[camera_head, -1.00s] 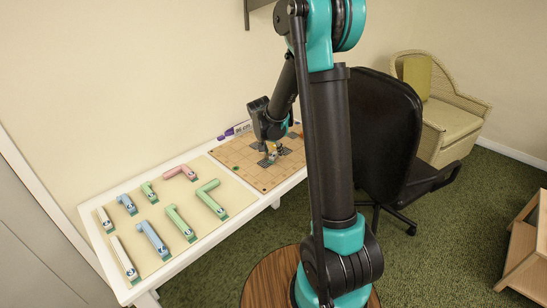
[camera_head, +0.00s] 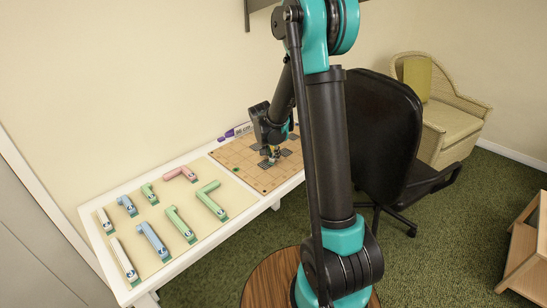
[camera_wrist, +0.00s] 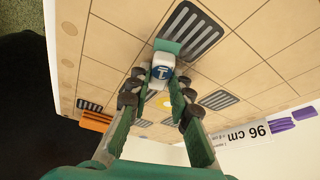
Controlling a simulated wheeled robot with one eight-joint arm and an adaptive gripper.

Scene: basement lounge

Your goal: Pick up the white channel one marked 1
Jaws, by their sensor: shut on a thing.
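My gripper (camera_head: 271,150) is over the gridded tan board at the back of the white table. In the wrist view my gripper (camera_wrist: 161,82) is shut on a small white channel (camera_wrist: 162,66). Its near end carries a blue mark that looks like a 1, and a green part shows at its far end. The fingers press on its two sides. I cannot tell whether it touches the board. Two other white channels lie on the table's left, a short one (camera_head: 105,221) and a long one (camera_head: 124,260); their marks are too small to read.
Blue, green and pink channels (camera_head: 152,240) lie on the beige mat beside the board (camera_head: 238,160). A black chair (camera_head: 385,130) stands right of the table.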

